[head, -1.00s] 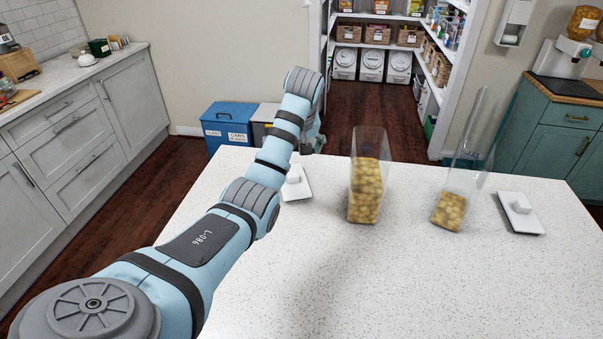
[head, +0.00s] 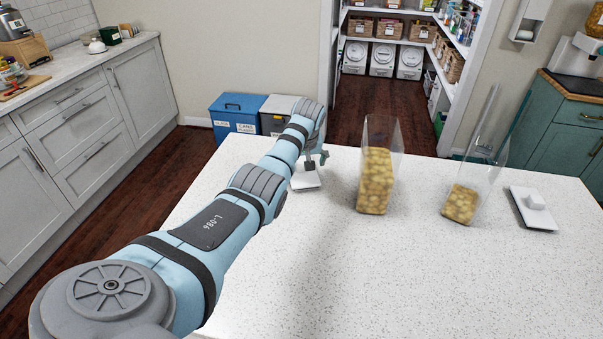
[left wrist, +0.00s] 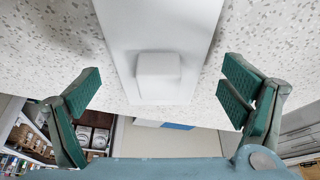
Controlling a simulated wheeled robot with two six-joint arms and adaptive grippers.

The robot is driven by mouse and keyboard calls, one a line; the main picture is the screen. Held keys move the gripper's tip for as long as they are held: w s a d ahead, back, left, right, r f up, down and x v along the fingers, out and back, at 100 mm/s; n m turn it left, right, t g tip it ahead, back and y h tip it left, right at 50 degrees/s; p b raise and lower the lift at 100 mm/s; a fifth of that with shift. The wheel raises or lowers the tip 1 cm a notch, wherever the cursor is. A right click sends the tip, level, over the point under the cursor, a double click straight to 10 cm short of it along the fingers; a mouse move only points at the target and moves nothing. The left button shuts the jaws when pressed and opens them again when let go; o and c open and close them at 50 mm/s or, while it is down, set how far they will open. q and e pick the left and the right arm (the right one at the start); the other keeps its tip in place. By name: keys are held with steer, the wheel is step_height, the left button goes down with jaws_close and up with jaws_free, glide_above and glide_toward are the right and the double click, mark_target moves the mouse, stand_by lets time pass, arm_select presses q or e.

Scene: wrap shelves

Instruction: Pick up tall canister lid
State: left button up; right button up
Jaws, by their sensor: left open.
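A white lid (head: 306,181) with a raised square knob lies flat on the counter, left of the tall clear canister (head: 376,178) that holds yellowish pieces. My left gripper (head: 316,159) is over this lid, and the arm partly hides it. In the left wrist view, the lid's knob (left wrist: 158,69) lies between the two green fingers, which are open and apart from it. A second white lid (head: 533,208) lies at the right, beside a shorter-filled clear canister (head: 463,200). My right gripper is out of view.
The speckled counter (head: 400,280) is clear in front of the canisters. A blue bin (head: 236,113) and a grey bin (head: 274,115) stand on the floor beyond its far edge. Pantry shelves (head: 390,40) are further back.

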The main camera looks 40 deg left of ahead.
arm_select(q)
steer(key=shift+c, duration=0.6)
steer(key=c, duration=1.3)
steer(key=shift+o, duration=0.2)
steer(key=shift+r, duration=0.1)
steer(key=shift+r, duration=0.1)
